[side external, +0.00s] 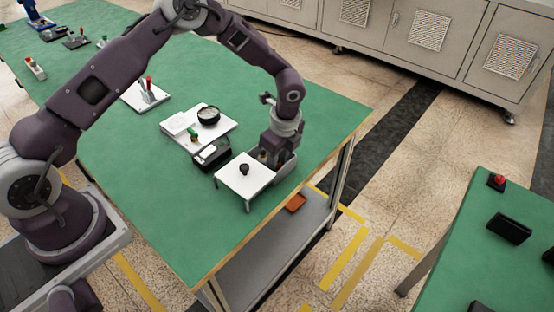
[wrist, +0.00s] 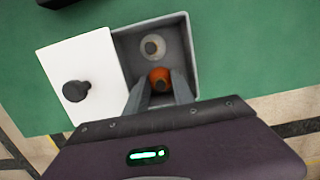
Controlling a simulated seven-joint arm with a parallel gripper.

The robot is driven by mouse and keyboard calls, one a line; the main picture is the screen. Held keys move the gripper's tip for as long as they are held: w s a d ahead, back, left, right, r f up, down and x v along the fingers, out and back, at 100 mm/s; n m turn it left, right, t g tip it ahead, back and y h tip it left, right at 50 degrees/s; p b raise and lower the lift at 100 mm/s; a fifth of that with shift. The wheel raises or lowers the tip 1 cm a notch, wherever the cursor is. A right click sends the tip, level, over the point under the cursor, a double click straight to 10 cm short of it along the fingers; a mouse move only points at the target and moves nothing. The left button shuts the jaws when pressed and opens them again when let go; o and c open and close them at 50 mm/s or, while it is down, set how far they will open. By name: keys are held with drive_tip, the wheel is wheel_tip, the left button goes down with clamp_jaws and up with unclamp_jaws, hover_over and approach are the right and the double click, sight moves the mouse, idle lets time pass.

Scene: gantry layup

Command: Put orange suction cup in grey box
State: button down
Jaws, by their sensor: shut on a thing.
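The grey box (wrist: 188,52) is an open square box; it also shows in the side view (side external: 289,165), below my gripper (side external: 272,153). In the wrist view my gripper (wrist: 160,84) reaches over the box's near side, its two fingers closed on the orange suction cup (wrist: 160,75). The cup appears within the box's opening; whether it touches the floor cannot be told. A pale round piece with a dark centre (wrist: 153,46) lies in the box beyond the cup. In the side view the cup is not clearly seen.
A small white stand (side external: 242,182) with a black knob (side external: 244,169) is close beside the box, on the left in the wrist view. The table's edge is close on the right.

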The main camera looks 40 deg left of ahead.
drive_tip(key=c, duration=1.3)
unclamp_jaws()
drive_tip(key=shift+c, duration=0.2)
drive_tip(key=s+r+n+t, duration=0.1)
drive_tip(key=s+r+n, duration=0.1)
drive_tip(key=r, duration=0.9)
drive_tip(key=s+r+n, duration=0.1)
drive_tip(key=s+r, duration=0.2)
drive_tip(key=r, duration=0.8)
drive_tip(key=s+a+r+n+t, duration=0.2)
drive_tip(key=s+r+n, duration=0.3)
drive_tip(key=s+r, duration=0.35)
drive_tip(key=s+r+n+t+h, duration=0.1)
drive_tip(key=s+n+t, duration=0.1)
drive_tip(key=s+n, duration=0.8)
drive_tip(key=s, duration=0.7)
drive_tip(key=shift+a+t+h, duration=0.3)
drive_tip(key=shift+a+h, duration=0.1)
